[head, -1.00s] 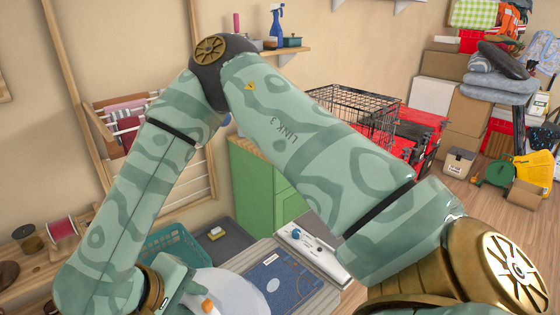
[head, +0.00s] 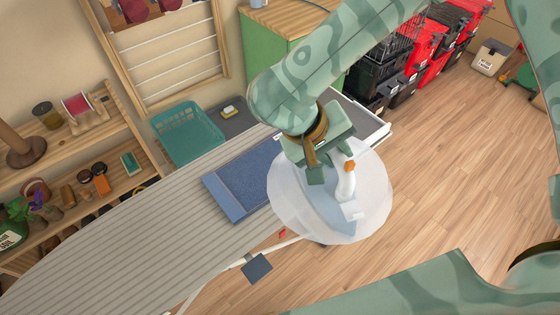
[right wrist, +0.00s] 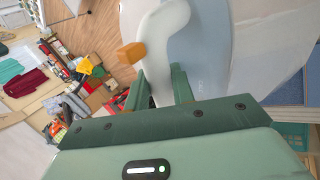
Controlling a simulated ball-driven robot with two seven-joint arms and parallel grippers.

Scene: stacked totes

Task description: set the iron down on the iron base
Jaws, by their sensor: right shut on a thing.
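My right gripper (head: 330,172) is shut on the white handle of the iron (head: 346,186). The iron has an orange knob and a pale blue body, and a translucent pale round shape surrounds it. In the right wrist view the iron's handle (right wrist: 165,45) stands between the fingers. The iron appears near the right edge of the ironing board, partly over the floor in the picture; its height is hard to tell. The blue flat pad that looks like the iron base (head: 235,188) lies on the board, left of the iron, partly hidden by the gripper and pale shape. My left gripper is out of view.
The grey slatted ironing board (head: 120,245) runs to the lower left. A teal basket (head: 188,135) stands behind it, with a green cabinet (head: 262,50) further back. Wooden shelves (head: 75,150) with small items are at the left.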

